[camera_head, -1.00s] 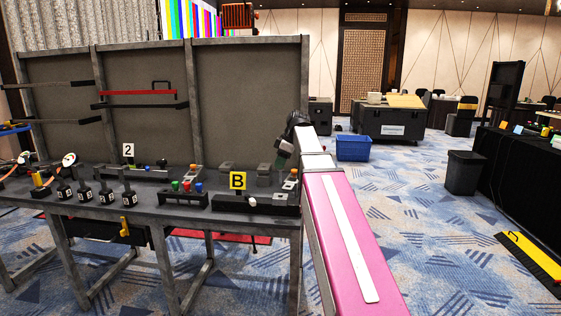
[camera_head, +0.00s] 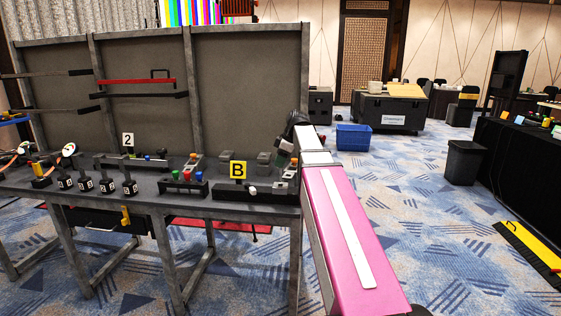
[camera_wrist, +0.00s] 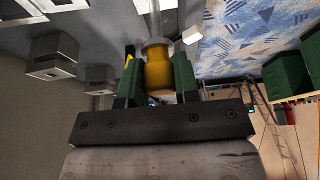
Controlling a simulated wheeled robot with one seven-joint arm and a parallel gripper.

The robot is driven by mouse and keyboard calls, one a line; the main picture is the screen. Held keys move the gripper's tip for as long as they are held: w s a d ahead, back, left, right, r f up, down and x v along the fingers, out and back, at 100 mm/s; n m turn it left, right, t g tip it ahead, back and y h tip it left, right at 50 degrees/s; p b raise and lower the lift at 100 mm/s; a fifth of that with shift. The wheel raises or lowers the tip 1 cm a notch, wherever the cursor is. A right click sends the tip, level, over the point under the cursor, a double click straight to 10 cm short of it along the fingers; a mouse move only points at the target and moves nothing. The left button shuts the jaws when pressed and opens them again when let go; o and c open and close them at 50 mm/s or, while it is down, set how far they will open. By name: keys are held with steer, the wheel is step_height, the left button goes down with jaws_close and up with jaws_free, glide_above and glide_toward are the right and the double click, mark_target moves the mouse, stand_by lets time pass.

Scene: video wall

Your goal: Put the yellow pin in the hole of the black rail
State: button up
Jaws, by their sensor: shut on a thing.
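My gripper (camera_wrist: 158,78) is shut on the yellow pin (camera_wrist: 158,77) in the wrist view. The pin's yellow body sits between two green fingers, with a round metal collar and a thin metal rod pointing up the picture. A long black rail (camera_head: 225,194) lies along the bench's front right edge, behind which a yellow "B" sign stands. Its hole cannot be made out.
The grey workbench (camera_head: 150,203) has an upright back panel (camera_head: 245,90). A black block with coloured knobs (camera_head: 183,189) stands left of the rail, near a white "2" sign (camera_head: 128,139). Grey blocks (camera_wrist: 54,54) show in the wrist view. Open carpet lies right of the bench.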

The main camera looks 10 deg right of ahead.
mark_target(280, 176)
steer(key=shift+f, duration=3.55)
stand_by(1.5)
steer(key=o, duration=1.5)
steer(key=shift+r, duration=0.15)
steer(key=shift+r, duration=3.4)
